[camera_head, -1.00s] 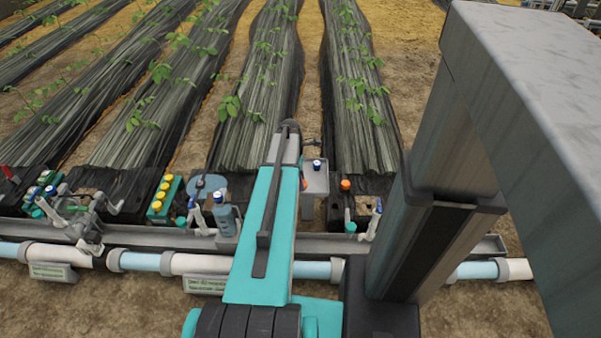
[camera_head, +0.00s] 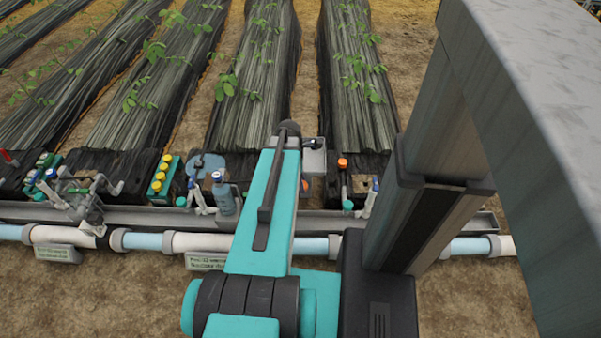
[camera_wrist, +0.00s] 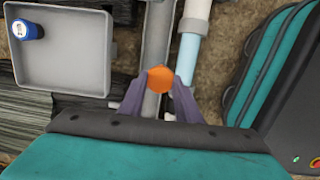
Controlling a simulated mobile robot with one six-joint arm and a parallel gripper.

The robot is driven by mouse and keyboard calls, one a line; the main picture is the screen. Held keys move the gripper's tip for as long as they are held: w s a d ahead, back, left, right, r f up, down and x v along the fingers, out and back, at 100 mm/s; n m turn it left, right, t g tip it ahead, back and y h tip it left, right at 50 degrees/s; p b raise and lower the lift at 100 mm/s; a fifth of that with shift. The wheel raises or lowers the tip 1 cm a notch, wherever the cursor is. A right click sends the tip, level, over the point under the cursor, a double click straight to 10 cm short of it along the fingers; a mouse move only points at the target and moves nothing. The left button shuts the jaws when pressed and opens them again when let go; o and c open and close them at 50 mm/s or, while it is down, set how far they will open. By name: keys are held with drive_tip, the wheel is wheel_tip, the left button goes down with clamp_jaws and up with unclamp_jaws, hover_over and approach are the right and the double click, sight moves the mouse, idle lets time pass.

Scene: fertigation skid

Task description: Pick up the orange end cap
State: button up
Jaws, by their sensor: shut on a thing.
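In the wrist view an orange end cap (camera_wrist: 160,78) sits between the two dark fingertips of my gripper (camera_wrist: 159,92). The fingers touch it from both sides and hold it. A grey pipe or channel and soil show beneath it. In the head view my arm hides most of the gripper. A small orange patch shows just right of the arm there, but I cannot tell whether it is the held cap. Another orange-topped part (camera_head: 342,163) stands further right, beside the channel.
A grey square tray (camera_wrist: 78,82) with a blue-capped bottle (camera_wrist: 27,30) lies left of my gripper in the wrist view. In the head view, a green rack of yellow caps (camera_head: 160,178), a blue-capped bottle (camera_head: 222,195) and white pipes (camera_head: 70,236) lie left.

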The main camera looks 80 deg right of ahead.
drive_tip(key=shift+a, duration=0.3)
idle(0.5)
